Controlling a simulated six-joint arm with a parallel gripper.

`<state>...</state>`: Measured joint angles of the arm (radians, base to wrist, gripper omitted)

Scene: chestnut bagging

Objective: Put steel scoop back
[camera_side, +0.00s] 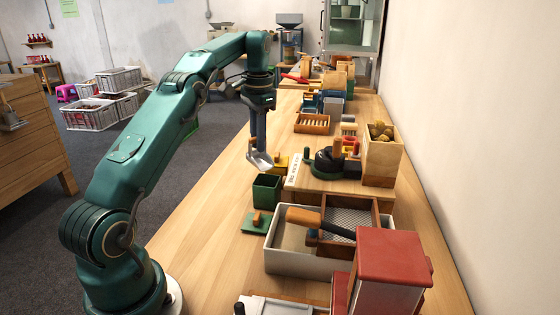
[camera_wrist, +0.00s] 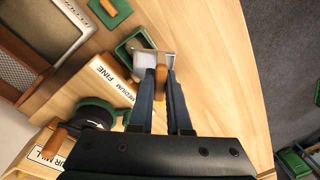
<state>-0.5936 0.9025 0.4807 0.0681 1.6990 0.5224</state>
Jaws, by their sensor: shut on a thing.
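The steel scoop (camera_side: 260,161) hangs below my gripper (camera_side: 257,142) in the side view, above the table. In the wrist view my gripper (camera_wrist: 161,76) is shut on the scoop's wooden handle, and the steel scoop (camera_wrist: 150,59) reaches out beyond the fingertips. An open green box (camera_side: 267,191) stands just below and to the right of the scoop in the side view. In the wrist view the scoop overlaps the edge of the green box (camera_wrist: 125,47). Whether they touch is unclear.
A green lid (camera_side: 257,222) with a wooden knob lies before the box. A board lettered FINE and MEDIUM (camera_wrist: 108,76) lies beside it, with a round mill (camera_side: 326,163) near. A pale tray (camera_side: 289,262) and a red-topped box (camera_side: 390,257) are nearer. The table's left strip is clear.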

